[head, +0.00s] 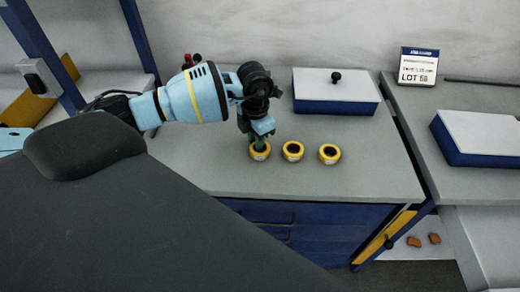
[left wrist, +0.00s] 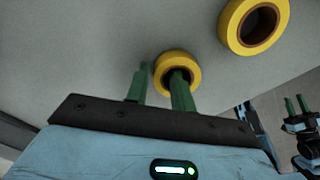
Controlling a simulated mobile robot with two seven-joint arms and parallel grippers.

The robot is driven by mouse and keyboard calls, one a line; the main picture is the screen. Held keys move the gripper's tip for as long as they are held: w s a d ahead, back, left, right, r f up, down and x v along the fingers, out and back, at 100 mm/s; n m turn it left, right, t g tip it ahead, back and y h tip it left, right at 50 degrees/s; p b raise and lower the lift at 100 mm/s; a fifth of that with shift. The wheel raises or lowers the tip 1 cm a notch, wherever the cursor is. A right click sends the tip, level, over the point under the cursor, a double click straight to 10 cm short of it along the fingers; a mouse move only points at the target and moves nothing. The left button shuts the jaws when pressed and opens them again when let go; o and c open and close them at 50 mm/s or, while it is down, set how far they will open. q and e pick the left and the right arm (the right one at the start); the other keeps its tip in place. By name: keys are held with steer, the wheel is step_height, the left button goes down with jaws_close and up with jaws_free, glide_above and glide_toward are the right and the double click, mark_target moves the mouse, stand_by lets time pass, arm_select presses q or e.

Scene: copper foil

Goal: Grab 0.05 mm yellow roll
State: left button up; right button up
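Three yellow rolls with dark cores stand in a row on the grey worktop: a left one (head: 260,155), a middle one (head: 293,152) and a right one (head: 329,154). Any thickness marking is too small to read. My left gripper (head: 260,142) points down at the left roll. In the left wrist view its green fingers (left wrist: 160,88) are apart; one overlaps the core of the nearer roll (left wrist: 188,60), the other is just left of its rim. I cannot tell whether they touch it. Another roll (left wrist: 232,22) lies beyond. My right gripper (left wrist: 297,106) shows small at the right edge, fingers apart, empty.
A blue box with a white lid and black knob (head: 335,88) stands behind the rolls. A LOT 58 sign (head: 418,66) and another blue box (head: 482,138) are on the right-hand bench. The worktop right of the rolls is clear.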

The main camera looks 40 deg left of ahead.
arm_select(q)
jaws_close()
steer(key=shift+r, duration=0.4)
step_height(320, 180, up, 3)
steer(key=s+d+r, duration=0.1)
steer(key=s+d, duration=0.8)
steer(key=d, duration=0.4)
steer(key=shift+s, duration=0.2)
